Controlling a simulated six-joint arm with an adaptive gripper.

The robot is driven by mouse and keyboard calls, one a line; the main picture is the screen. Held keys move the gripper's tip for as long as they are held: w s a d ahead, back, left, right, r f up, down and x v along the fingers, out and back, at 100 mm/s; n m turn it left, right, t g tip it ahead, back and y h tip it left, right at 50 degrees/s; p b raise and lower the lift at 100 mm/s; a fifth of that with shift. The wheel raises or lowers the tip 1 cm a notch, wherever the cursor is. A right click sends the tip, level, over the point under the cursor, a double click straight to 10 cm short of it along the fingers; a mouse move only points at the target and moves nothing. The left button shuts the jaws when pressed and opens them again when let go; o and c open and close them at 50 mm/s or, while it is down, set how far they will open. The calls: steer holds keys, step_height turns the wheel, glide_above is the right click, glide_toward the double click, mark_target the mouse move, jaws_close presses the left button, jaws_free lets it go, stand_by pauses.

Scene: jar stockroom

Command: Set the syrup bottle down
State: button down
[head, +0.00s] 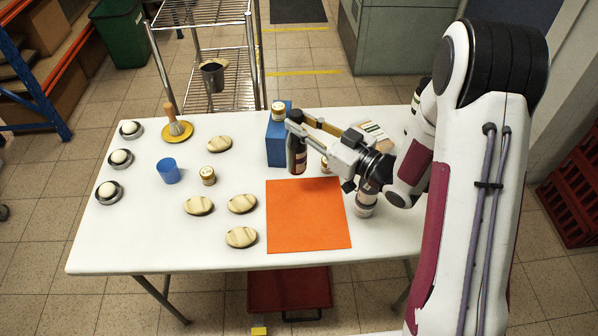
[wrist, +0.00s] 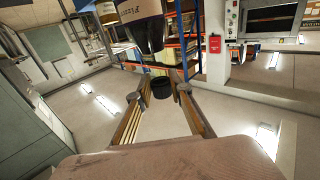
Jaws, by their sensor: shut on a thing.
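The syrup bottle (head: 297,158) is dark brown and upright in the head view, just beyond the orange mat (head: 300,222) and beside a blue block (head: 276,150). I cannot tell whether its base touches the table. My gripper (head: 294,122) is shut on its upper end. In the wrist view, the bottle (wrist: 140,10) shows upside down with a pale label, and its black cap end (wrist: 160,86) sits between my fingertips (wrist: 161,92). The orange mat is bare.
A small jar (head: 278,109) stands on the blue block. Another jar (head: 364,206) stands right of the mat, below my wrist. A blue cup (head: 168,171), a jar (head: 208,176) and several striped oval pieces (head: 199,206) lie left. The front left of the white table (head: 130,245) is clear.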

mark_target(305, 155)
steer(key=shift+f, duration=2.75)
steer(key=shift+f, duration=2.15)
steer(key=c, duration=1.8)
jaws_free()
steer(key=shift+d, duration=0.1)
steer(key=shift+v, duration=5.95)
